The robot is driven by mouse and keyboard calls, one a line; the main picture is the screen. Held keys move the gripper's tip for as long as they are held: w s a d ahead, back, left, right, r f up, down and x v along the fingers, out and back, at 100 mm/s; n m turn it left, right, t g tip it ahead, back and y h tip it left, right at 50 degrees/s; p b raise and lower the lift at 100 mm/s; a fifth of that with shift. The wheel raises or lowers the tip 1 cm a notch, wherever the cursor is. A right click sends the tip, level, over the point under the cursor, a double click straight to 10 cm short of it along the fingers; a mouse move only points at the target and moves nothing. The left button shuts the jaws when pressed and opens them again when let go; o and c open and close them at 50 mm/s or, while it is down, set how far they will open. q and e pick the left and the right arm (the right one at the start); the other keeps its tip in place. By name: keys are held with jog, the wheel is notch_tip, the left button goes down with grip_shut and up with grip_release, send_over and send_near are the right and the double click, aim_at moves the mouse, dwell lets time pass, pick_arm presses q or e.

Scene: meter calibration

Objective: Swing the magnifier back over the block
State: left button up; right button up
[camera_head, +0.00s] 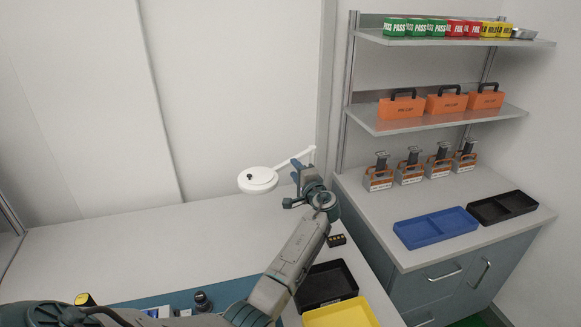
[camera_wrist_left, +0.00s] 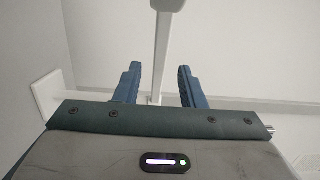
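The magnifier (camera_head: 257,180) is a white round head on a thin white jointed arm (camera_head: 302,155), above the back of the white bench. My left gripper (camera_head: 296,170) is beside the arm, right of the round head. In the left wrist view its two fingers (camera_wrist_left: 160,84) are apart, with a white bar (camera_wrist_left: 162,45), seemingly the magnifier's arm, between them and gaps on both sides. Contact cannot be told. A small dark block with yellow marks (camera_head: 337,240) lies on the bench right of my forearm; whether it is the task's block is unclear. My right gripper is out of view.
A black tray (camera_head: 347,273) and a yellow tray (camera_head: 366,318) sit right of my forearm. A blue mat (camera_head: 225,290) with a dark knobbed item (camera_head: 202,302) lies in front. The left bench is clear. A side counter (camera_head: 372,206) and shelves stand at right.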

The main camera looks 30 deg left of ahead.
aim_at(290, 164)
pick_arm(q)
jog(key=x, duration=0.3)
jog(key=shift+f+b, duration=0.15)
jog(key=shift+b, duration=0.15)
jog(key=shift+w+a, duration=0.25)
jog(key=shift+a, duration=0.2)
grip_shut()
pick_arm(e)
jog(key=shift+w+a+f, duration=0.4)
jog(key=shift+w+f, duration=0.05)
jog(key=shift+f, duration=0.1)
